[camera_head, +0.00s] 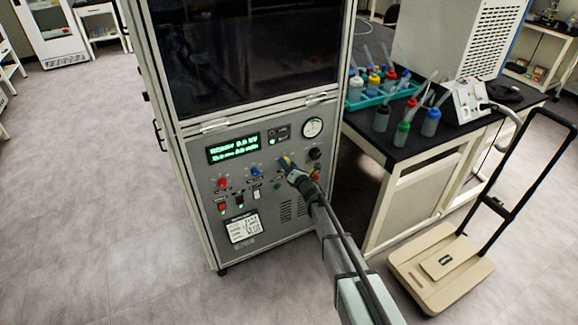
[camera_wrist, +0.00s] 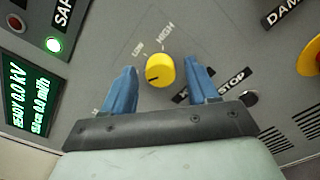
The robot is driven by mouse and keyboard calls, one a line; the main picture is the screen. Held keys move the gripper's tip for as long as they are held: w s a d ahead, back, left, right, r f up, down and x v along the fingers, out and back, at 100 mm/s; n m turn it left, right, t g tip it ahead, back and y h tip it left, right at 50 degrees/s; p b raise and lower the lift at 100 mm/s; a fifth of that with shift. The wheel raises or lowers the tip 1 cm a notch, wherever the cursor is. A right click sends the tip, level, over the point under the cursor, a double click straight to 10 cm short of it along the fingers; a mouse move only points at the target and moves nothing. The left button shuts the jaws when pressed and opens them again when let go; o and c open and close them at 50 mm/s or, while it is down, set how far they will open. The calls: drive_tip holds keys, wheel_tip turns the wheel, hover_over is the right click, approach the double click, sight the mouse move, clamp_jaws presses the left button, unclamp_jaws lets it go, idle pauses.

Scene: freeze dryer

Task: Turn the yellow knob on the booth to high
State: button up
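The yellow knob (camera_wrist: 160,71) sits on the grey panel of the booth (camera_head: 270,225). In the wrist view its dark mark points to the lower left. The printed words LOW (camera_wrist: 138,47) and HIGH (camera_wrist: 165,34) stand above it. My gripper (camera_wrist: 160,68) is open, with one blue finger on each side of the knob. Gaps show between the fingers and the knob, so it is not gripped. In the head view my gripper (camera_head: 291,168) is at the panel and mostly hides the knob.
A green display (camera_head: 233,148), a red knob (camera_head: 222,183), a blue knob (camera_head: 255,171) and a round gauge (camera_head: 313,127) share the panel. A black-topped bench (camera_head: 370,150) with bottles stands to the right. A beige cart (camera_head: 440,270) stands on the floor.

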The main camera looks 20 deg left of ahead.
drive_tip(key=c, duration=1)
drive_tip(key=shift+o, duration=0.2)
drive_tip(key=shift+m, duration=0.4)
drive_tip(key=shift+f+m, duration=0.2)
drive_tip(key=shift+m, duration=11.3)
drive_tip(key=o, duration=1)
